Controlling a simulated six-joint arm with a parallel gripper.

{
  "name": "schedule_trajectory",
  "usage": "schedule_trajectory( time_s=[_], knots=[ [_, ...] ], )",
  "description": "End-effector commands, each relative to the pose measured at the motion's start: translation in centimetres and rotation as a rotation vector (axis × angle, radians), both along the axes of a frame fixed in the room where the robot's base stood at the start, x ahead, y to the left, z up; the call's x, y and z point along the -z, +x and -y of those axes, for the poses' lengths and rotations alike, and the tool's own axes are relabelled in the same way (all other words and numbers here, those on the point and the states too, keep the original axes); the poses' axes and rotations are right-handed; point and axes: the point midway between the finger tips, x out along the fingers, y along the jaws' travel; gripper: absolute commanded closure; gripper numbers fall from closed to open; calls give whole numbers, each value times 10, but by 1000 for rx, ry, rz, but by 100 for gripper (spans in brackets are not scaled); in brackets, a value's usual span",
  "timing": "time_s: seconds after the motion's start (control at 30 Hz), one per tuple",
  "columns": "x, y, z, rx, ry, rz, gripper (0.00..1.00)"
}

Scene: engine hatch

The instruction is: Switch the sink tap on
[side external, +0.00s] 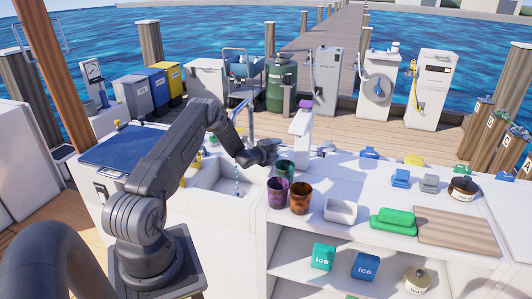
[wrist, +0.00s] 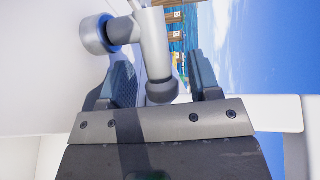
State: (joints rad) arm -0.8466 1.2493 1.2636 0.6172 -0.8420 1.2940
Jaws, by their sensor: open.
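The sink (side external: 208,178) is a white basin set in the counter. A tall grey tap (side external: 248,118) stands behind it, partly hidden by my arm. A thin blue streak (side external: 236,188) shows over the basin, below the tap; it looks like water. My gripper (side external: 272,151) is just right of the tap, above the cups. In the wrist view my gripper (wrist: 162,82) is open, with a grey metal fitting (wrist: 155,42) reaching between its fingers. The fitting has a black end and a blue-ringed round part. I cannot tell whether the fingers touch it.
A white column with a purple top (side external: 304,120) stands close right of my gripper. Green, purple and brown cups (side external: 300,198) stand below it. A white dish (side external: 341,211), green sponge-like block (side external: 394,221) and wooden board (side external: 460,232) lie farther right.

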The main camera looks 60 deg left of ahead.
Motion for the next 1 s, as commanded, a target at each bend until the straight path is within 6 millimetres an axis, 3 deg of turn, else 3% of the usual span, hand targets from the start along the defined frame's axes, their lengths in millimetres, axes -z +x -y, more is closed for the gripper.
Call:
schedule_trajectory(
  time_s=[0.7,1.0],
  knots=[
    [-22,-109,44,-2,0,1,43],
    [-25,-121,50,-1,1,2,43]
  ],
)
